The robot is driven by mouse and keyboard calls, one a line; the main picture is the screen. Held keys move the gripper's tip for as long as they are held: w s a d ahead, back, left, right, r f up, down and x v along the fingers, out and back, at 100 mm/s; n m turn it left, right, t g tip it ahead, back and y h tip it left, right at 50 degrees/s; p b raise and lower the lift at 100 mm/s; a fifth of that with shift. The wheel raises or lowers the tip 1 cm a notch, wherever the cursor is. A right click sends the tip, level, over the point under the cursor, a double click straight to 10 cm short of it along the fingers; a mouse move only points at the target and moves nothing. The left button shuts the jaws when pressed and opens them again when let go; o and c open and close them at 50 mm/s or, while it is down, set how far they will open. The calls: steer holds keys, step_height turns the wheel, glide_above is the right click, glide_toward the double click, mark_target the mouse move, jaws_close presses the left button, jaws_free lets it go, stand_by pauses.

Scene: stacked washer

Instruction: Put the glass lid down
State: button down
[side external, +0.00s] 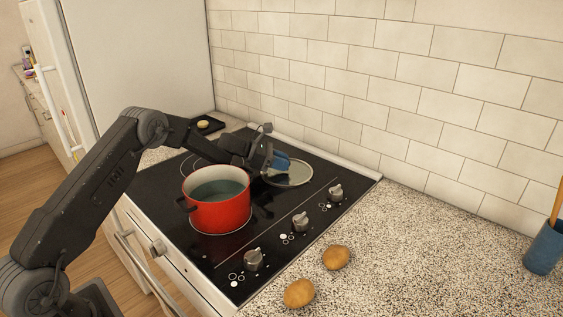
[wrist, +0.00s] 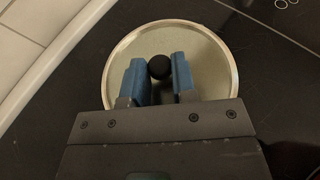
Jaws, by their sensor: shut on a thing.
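The glass lid (side external: 295,174) is a round clear disc with a pale metal rim, at the back right of the black cooktop behind the red pot. In the wrist view the lid (wrist: 196,39) fills the middle, its black knob between two blue finger pads. My gripper (side external: 279,162) is shut on the knob; it also shows in the wrist view (wrist: 160,73). The lid looks level and at or very near the cooktop surface; I cannot tell whether it touches. The red pot (side external: 220,213) stands uncovered with dark liquid inside.
The black cooktop (side external: 262,236) has several knobs along its right side. Two potatoes (side external: 299,293) (side external: 336,257) lie on the speckled counter (side external: 420,270). A small black tray (side external: 206,126) with a yellowish item is at the back left. The tiled wall (side external: 400,100) is close behind the lid.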

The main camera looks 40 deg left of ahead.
steer(key=shift+f, duration=0.15)
steer(key=c, duration=0.9)
jaws_free()
